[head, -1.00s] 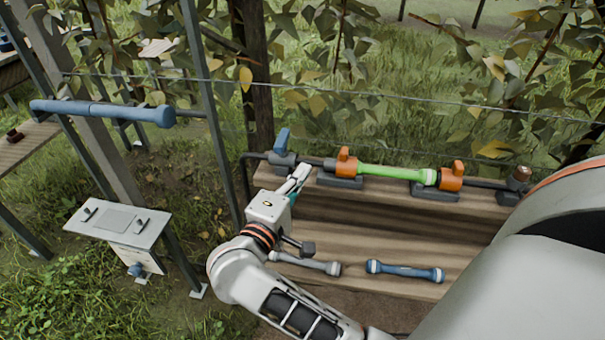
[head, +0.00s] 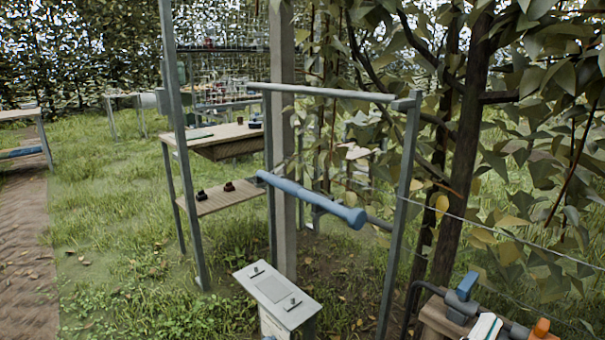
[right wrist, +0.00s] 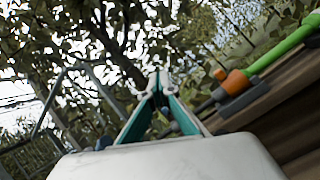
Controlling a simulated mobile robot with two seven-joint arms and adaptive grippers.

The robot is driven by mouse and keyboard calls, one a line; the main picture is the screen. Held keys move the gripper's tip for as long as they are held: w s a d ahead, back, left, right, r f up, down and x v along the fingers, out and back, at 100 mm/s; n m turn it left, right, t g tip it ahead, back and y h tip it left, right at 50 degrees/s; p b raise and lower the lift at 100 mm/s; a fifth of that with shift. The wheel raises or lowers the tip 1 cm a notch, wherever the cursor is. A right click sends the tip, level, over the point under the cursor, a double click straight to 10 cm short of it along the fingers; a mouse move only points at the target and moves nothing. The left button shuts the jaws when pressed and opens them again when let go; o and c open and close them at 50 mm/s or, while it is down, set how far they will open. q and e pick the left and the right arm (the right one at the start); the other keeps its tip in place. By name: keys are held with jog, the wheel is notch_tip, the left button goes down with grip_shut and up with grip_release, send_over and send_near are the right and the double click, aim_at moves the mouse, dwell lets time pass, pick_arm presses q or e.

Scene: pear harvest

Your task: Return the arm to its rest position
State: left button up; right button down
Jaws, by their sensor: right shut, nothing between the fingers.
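My right gripper (right wrist: 158,85) is in the middle of the right wrist view, its green-and-white fingers closed together with nothing between them. In the head view only a white part of the right gripper (head: 486,327) shows at the bottom edge, close to the blue valve handle (head: 467,286). The rest of the right arm is outside the head view. My left arm and gripper are not in view.
A grey panel (head: 272,289) stands below. Grass lies left.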

jog(key=s+a+f+m+t+y, duration=0.4)
jog(key=a+m+y, duration=0.55)
jog(key=m, duration=0.65)
jog(key=s+a+f+m+t+y, duration=0.2)
jog(key=a+f+m+y, duration=0.4)
jog(key=m+y, duration=0.75)
jog(key=s+d+f+n+g+h, duration=0.2)
jog(key=s+f+n+g, duration=0.95)
jog(key=f+n, duration=0.55)
pick_arm(q)
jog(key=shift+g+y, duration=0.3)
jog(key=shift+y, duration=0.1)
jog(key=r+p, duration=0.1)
jog(key=p, duration=0.4)
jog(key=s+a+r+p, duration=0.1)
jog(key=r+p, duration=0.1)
jog(key=p, duration=0.3)
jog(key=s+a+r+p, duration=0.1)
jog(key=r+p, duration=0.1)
jog(key=p, duration=0.4)
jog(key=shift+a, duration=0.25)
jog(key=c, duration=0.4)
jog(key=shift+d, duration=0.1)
pick_arm(e)
jog(key=s+d+r+m+t, duration=0.1)
jog(key=s+d+r+m, duration=0.1)
jog(key=s+r, duration=0.1)
jog(key=shift+s+r, duration=0.15)
jog(key=shift+r, duration=0.75)
